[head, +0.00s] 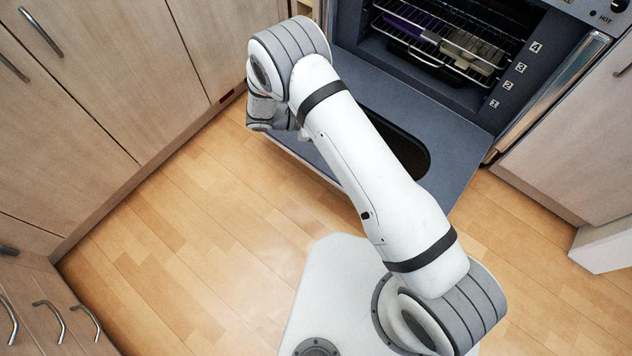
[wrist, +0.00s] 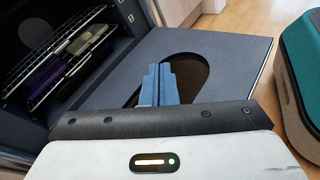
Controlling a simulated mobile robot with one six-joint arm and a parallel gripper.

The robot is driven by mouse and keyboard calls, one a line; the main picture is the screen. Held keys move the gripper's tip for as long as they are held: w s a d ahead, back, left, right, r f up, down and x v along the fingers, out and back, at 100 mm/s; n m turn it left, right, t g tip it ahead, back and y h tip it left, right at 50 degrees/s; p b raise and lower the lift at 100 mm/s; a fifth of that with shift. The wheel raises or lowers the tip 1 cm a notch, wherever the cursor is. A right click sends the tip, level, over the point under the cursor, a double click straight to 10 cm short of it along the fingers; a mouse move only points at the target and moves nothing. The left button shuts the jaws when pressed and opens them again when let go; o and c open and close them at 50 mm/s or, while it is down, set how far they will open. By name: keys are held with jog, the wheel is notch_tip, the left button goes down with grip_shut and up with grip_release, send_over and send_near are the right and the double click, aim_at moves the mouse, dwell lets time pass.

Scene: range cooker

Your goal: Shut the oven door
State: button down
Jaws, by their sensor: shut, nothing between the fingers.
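The oven door (head: 452,152) hangs open, folded down flat or nearly so in front of the oven cavity. Its grey inner face has a dark rounded window, and my arm covers part of it in the head view. The door (wrist: 235,65) also fills the middle of the wrist view. My gripper (wrist: 160,72) shows there with its blue fingers together and empty, in front of the door's inner face and window. I cannot tell whether the fingers touch the door. In the head view the fingers are hidden behind my arm.
The oven cavity (head: 505,75) holds a wire rack (head: 440,42) with a purple item and a pale item on it. Wooden cabinets (head: 75,85) stand at left, and another cabinet (head: 570,150) at right. The wooden floor (head: 190,250) is clear at left.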

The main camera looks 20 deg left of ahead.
jog(key=s+a+f+n+t+y+b, duration=0.25)
jog(key=s+f+n+t+b, duration=0.2)
jog(key=f, duration=0.75)
jog(key=s+a+f+n+t+y+b, duration=0.1)
jog(key=s+a+f+n+t+b, duration=0.3)
jog(key=f, duration=0.8)
jog(key=s+a+f+n+t+y+b, duration=0.2)
jog(key=s+f+n+t, duration=0.25)
jog(key=f, duration=0.75)
jog(key=w+d+r+b, duration=0.2)
jog(key=w+r, duration=0.4)
jog(key=w, duration=0.4)
jog(key=shift+d+r+t+y+b, duration=0.3)
jog(key=shift+d+r+t+y, duration=0.1)
jog(key=shift+d, duration=0.4)
jog(key=shift+h, duration=0.25)
